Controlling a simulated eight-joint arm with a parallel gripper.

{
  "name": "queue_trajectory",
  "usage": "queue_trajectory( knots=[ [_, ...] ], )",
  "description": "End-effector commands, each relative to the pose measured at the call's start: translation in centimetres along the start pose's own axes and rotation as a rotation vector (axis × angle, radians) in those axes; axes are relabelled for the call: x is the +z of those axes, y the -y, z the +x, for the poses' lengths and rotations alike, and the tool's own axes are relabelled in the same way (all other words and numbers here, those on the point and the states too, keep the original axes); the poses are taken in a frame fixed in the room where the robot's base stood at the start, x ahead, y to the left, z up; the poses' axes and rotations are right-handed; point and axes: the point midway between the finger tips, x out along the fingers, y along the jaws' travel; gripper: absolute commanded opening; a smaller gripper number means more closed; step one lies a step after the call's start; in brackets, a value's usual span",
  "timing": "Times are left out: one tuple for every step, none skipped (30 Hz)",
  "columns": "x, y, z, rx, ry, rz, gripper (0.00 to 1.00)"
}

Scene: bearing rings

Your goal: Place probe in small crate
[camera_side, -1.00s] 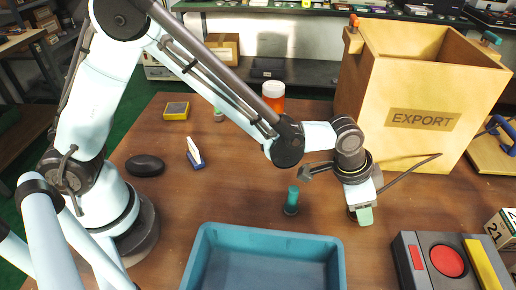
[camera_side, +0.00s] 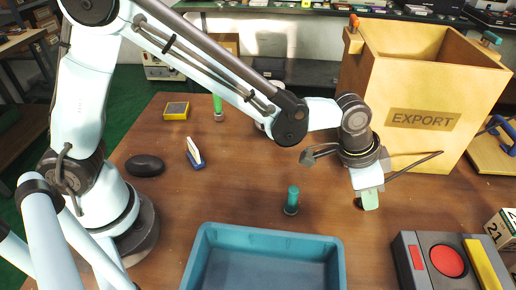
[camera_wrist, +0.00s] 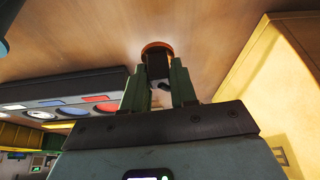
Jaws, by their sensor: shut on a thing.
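My gripper (camera_side: 368,200) is at the right of the table, in front of the EXPORT box, fingers pointing down. It is shut on a small dark cylinder with an orange-brown end (camera_wrist: 157,65), seen between the green fingers in the wrist view. In the side view, only a dark bit of it shows beside the fingertips. I cannot tell whether it is the probe. A teal-green upright peg with a dark base (camera_side: 291,200) stands on the table left of my gripper. A blue open bin (camera_side: 270,236), perhaps the small crate, lies at the front centre; its visible floor is bare.
The tall wooden EXPORT box (camera_side: 424,120) stands behind my gripper. A grey device with a red button (camera_side: 447,262) is at front right. A black oval (camera_side: 145,166), a blue-white item (camera_side: 195,154), a yellow box (camera_side: 176,111) and a green stick (camera_side: 218,108) lie left.

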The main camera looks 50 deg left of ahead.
Motion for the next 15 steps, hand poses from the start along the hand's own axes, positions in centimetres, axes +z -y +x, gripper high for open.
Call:
queue_trajectory(
  knots=[
    [0.1, -1.2, -0.8, 0.002, 0.001, 0.006, 0.00],
    [0.3, -1.9, -1.3, 0.002, 0.000, 0.006, 0.00],
    [0.5, -2.7, -2.0, 0.002, 0.000, 0.007, 0.00],
    [0.5, -3.3, -2.5, 0.002, 0.000, 0.007, 0.00],
    [0.6, -4.0, -3.0, 0.003, 0.000, 0.007, 0.00],
    [0.8, -4.8, -3.6, 0.002, 0.000, 0.007, 0.00],
    [0.8, -5.4, -4.0, 0.002, 0.000, 0.007, 0.00],
    [0.9, -6.0, -4.5, 0.002, 0.000, 0.007, 0.00],
    [1.1, -6.7, -5.0, 0.002, 0.000, 0.007, 0.00],
    [1.1, -7.2, -5.4, 0.002, 0.000, 0.006, 0.00],
    [1.2, -7.7, -5.8, 0.002, 0.000, 0.006, 0.00],
    [1.3, -8.3, -6.3, 0.001, 0.000, 0.005, 0.00],
    [1.3, -8.7, -6.6, 0.001, 0.000, 0.005, 0.00],
    [1.4, -9.0, -6.8, 0.001, 0.000, 0.004, 0.00],
    [1.4, -9.4, -7.2, 0.001, 0.000, 0.003, 0.00]
  ],
)
